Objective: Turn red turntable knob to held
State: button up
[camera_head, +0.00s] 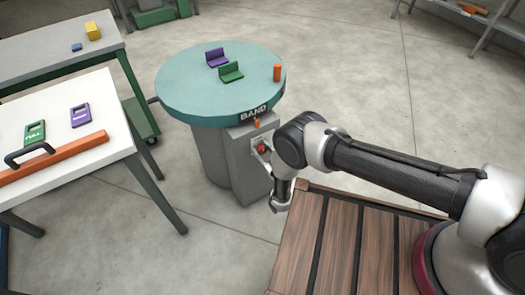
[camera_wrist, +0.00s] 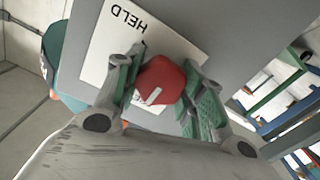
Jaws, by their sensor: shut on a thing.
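The red turntable knob (camera_wrist: 162,80) sits on the front of the grey pedestal box (camera_head: 243,160) below the green turntable (camera_head: 185,100). In the wrist view it has a pale pointer mark on it. A white label (camera_wrist: 100,62) behind it reads "HELD"; the other word on it is mostly covered. My gripper (camera_wrist: 165,88) is shut on the knob, with a green-padded finger on each side. In the head view my gripper (camera_head: 266,152) is at the box front, and the knob (camera_head: 261,149) shows small and partly covered.
The turntable carries a purple bracket (camera_head: 217,58), a green bracket (camera_head: 231,72) and an orange cylinder (camera_head: 277,73). A white table (camera_head: 95,150) with tags and an orange bar stands at left. A wooden slatted platform (camera_head: 335,240) lies below my arm.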

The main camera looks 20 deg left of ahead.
jog(key=shift+m, duration=0.3)
jog(key=m, duration=0.5)
jog(key=shift+m, duration=0.3)
jog(key=m, duration=0.5)
jog(key=shift+m, duration=0.3)
jog(key=m, duration=1.1)
jog(key=shift+m, duration=0.4)
jog(key=o, duration=1)
